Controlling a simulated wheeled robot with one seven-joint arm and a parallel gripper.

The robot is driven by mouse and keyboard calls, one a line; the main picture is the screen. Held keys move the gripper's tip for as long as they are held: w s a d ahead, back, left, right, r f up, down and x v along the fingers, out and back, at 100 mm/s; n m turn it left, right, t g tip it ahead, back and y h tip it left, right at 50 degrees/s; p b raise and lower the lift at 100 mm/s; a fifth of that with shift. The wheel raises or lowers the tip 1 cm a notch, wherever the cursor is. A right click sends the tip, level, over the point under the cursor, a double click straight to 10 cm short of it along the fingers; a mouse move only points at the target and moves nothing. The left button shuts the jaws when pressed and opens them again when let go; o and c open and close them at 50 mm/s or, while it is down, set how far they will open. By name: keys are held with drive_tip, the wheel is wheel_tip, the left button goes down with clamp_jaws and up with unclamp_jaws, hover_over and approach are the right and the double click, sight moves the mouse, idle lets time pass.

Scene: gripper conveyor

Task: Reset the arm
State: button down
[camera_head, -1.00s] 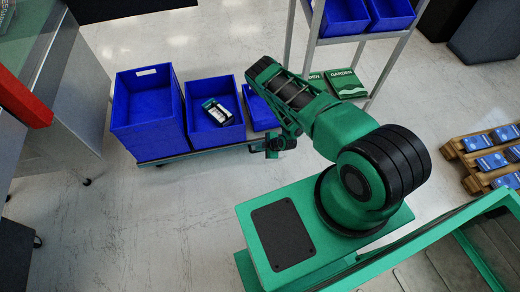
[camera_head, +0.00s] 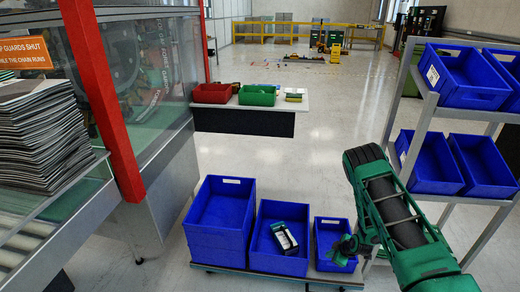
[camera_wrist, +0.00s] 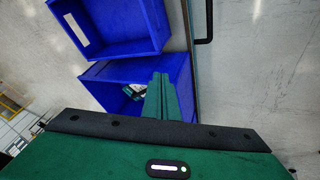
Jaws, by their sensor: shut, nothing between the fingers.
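My green arm reaches in from the right in the head view, with my gripper (camera_head: 345,248) over the small blue bin at the right end of the low cart. In the wrist view my gripper's fingers (camera_wrist: 161,95) are together with nothing between them, above a blue bin (camera_wrist: 95,72). A dark and white packet shows in that bin, partly hidden by the fingers. In the head view a green and white packet (camera_head: 285,239) lies in the middle blue bin (camera_head: 262,262).
A tall blue bin (camera_head: 218,238) stands at the cart's left. A grey rack (camera_head: 424,130) with blue bins stands close to my arm on the right. A counter (camera_head: 240,122) with red and green trays is behind; glass-sided machinery is left. Open floor lies beyond.

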drive_tip(key=d+r+m+g+h, duration=0.1)
drive_tip(key=d+r+m, duration=0.15)
drive_tip(key=r, duration=0.75)
drive_tip(key=d+r+m, duration=0.1)
drive_tip(key=d+r, duration=0.2)
drive_tip(key=r, duration=0.7)
drive_tip(key=s+d+r+m+g, duration=0.1)
drive_tip(key=s+d+r+m, duration=0.15)
drive_tip(key=r, duration=0.35)
drive_tip(key=s+d+r+m+h, duration=0.1)
drive_tip(key=s+r, duration=0.3)
drive_tip(key=r, duration=0.3)
drive_tip(key=s+d+r+m+g, duration=0.1)
drive_tip(key=s+d+r+m, duration=0.15)
drive_tip(key=r, duration=0.35)
drive_tip(key=s+r+m, duration=0.4)
drive_tip(key=s+r, duration=0.8)
drive_tip(key=s, duration=0.4)
drive_tip(key=s+a+r+m+g, duration=0.1)
drive_tip(key=s+r+m, duration=0.1)
drive_tip(key=s, duration=0.7)
drive_tip(key=s+a+r+m+g, duration=0.1)
drive_tip(key=s+a+r+m, duration=0.1)
drive_tip(key=s, duration=0.8)
drive_tip(key=shift+s+r+m, duration=0.25)
drive_tip(key=shift+r+m, duration=0.3)
drive_tip(key=shift+a, duration=0.15)
